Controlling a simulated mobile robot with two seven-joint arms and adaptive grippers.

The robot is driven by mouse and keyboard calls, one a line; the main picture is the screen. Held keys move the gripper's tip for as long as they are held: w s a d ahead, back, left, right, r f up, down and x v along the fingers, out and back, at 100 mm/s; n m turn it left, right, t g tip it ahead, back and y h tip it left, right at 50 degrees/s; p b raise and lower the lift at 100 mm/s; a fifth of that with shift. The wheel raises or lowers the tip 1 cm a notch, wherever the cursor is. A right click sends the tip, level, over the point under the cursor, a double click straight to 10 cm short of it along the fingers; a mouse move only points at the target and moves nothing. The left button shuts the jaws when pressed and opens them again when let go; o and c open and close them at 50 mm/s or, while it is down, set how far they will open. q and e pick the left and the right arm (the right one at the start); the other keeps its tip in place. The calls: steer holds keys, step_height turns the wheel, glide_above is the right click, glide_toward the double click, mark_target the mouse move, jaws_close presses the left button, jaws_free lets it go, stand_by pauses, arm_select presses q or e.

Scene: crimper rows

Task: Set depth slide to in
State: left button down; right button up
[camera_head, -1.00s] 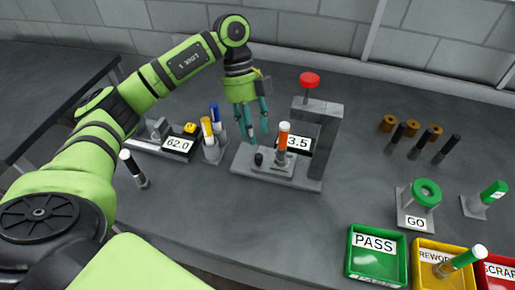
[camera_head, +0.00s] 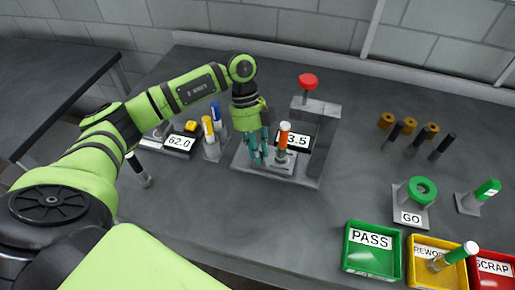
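The crimper fixture (camera_head: 315,172) is a grey base with a grey block and a red knob (camera_head: 308,82) on top. A display reading "3.5" (camera_head: 300,141) sits at the block's foot. My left gripper (camera_head: 258,160) points down over the left part of that plate, left of the orange-topped piece. Its teal fingers hide the small black knob there, the likely depth slide. I cannot tell whether they touch or grip it. My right gripper is out of view.
A "62.0" display unit (camera_head: 179,143) and a holder with blue and yellow markers (camera_head: 212,150) stand left of the fixture. At right are a GO gauge (camera_head: 411,217) and green PASS (camera_head: 372,262), yellow REWORK (camera_head: 424,277) and red SCRAP (camera_head: 491,287) trays. The table front is clear.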

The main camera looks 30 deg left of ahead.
mark_target(274, 168)
arm_select(q)
steer(key=shift+w+d+r, duration=0.1)
steer(key=shift+w+d, duration=0.15)
steer(key=shift+d, duration=0.7)
steer(key=shift+w+d, duration=0.2)
steer(key=shift+d, duration=0.7)
steer(key=c, duration=1.1)
jaws_free()
steer(key=shift+d, duration=0.2)
steer(key=shift+a, duration=0.25)
steer(key=v, duration=1.2)
